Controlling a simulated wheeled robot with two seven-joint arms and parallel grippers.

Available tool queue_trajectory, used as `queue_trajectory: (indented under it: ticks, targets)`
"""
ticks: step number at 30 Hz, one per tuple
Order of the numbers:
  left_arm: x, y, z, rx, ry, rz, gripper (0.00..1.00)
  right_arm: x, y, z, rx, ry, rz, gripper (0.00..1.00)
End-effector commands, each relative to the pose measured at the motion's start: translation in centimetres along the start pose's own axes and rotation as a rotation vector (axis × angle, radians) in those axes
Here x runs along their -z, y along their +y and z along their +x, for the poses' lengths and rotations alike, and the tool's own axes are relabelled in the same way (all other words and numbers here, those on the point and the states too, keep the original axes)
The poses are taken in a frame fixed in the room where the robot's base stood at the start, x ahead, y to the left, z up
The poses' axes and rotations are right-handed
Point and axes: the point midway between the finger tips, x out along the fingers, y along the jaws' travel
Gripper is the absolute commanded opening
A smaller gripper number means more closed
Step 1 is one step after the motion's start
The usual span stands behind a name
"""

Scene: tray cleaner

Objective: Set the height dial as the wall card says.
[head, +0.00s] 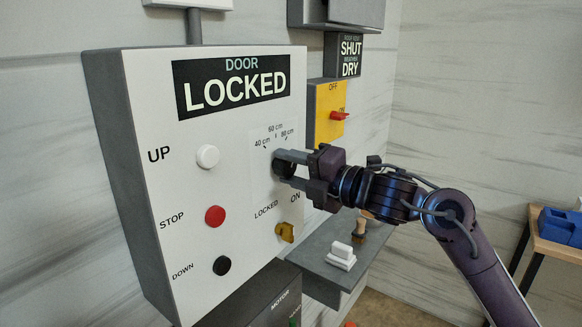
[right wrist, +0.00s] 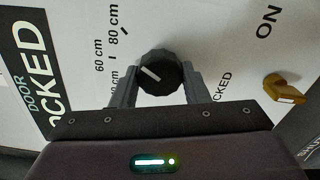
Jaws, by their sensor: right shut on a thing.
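The height dial (head: 284,166) is a dark round knob on the white control panel (head: 150,110). Marks of 40, 60 and 80 cm are around it. In the right wrist view the dial (right wrist: 160,72) has a white pointer line, which seems to point between the 60 cm and 80 cm marks. My right gripper (head: 283,168) is shut on the dial, one finger on each side; it also shows in the right wrist view (right wrist: 160,88). My left gripper is not in view. I cannot make out a wall card giving a height.
The panel has a white UP button (head: 208,156), a red STOP button (head: 215,216), a black DOWN button (head: 222,265) and a yellow key switch (head: 285,233) just below the dial. A yellow switch box (head: 326,100) and a grey shelf (head: 325,262) are close to my right arm.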

Motion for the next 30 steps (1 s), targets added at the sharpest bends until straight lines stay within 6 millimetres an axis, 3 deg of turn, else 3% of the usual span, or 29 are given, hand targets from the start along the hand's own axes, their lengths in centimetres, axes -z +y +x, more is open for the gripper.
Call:
queue_trajectory:
  ticks: [12, 30]
  targets:
    - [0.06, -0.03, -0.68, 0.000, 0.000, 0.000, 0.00, -0.04, 0.07, 0.01, 0.000, -0.001, 0.217, 0.18]
    - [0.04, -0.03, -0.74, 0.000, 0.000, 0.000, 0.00, -0.03, 0.00, 0.01, 0.000, -0.001, 0.257, 0.18]
